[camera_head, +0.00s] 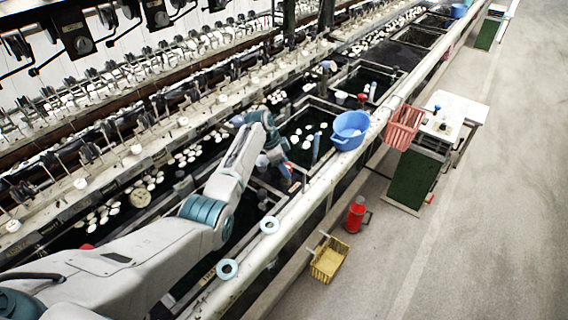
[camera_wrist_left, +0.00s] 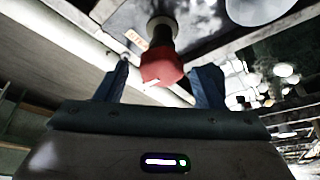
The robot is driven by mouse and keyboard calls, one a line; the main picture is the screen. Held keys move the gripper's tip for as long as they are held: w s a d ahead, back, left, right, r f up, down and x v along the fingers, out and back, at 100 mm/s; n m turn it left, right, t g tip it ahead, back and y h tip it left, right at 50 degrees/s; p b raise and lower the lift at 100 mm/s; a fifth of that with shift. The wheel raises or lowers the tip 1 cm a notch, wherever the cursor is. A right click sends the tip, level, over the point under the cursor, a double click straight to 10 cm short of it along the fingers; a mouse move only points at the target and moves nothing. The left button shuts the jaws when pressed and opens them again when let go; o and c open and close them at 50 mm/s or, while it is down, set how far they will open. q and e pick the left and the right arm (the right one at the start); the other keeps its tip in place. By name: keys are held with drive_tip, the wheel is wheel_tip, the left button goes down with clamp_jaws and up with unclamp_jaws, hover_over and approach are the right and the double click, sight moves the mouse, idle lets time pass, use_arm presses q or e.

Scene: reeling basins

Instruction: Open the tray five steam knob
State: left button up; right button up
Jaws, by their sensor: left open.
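A red knob (camera_wrist_left: 162,68) on a dark stem shows in the left wrist view, between the two blue fingers of my left gripper (camera_wrist_left: 164,76). The fingers are open, with gaps visible on both sides of the knob. In the head view my left gripper (camera_head: 288,174) is low over the near edge of the basin line. A small red-orange bit shows there, but the gripper largely hides the knob. I cannot tell which tray number this knob belongs to. My right gripper is not in view.
A blue basin (camera_head: 350,129) and a red basket (camera_head: 403,126) sit along the basin line's edge. Two pale blue rings (camera_head: 227,269) lie on the near ledge. A yellow basket (camera_head: 328,262) and red canister (camera_head: 355,216) stand on the floor. The aisle at right is clear.

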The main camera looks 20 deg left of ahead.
use_arm(q)
drive_tip(key=c, duration=1)
drive_tip(key=shift+o, duration=0.2)
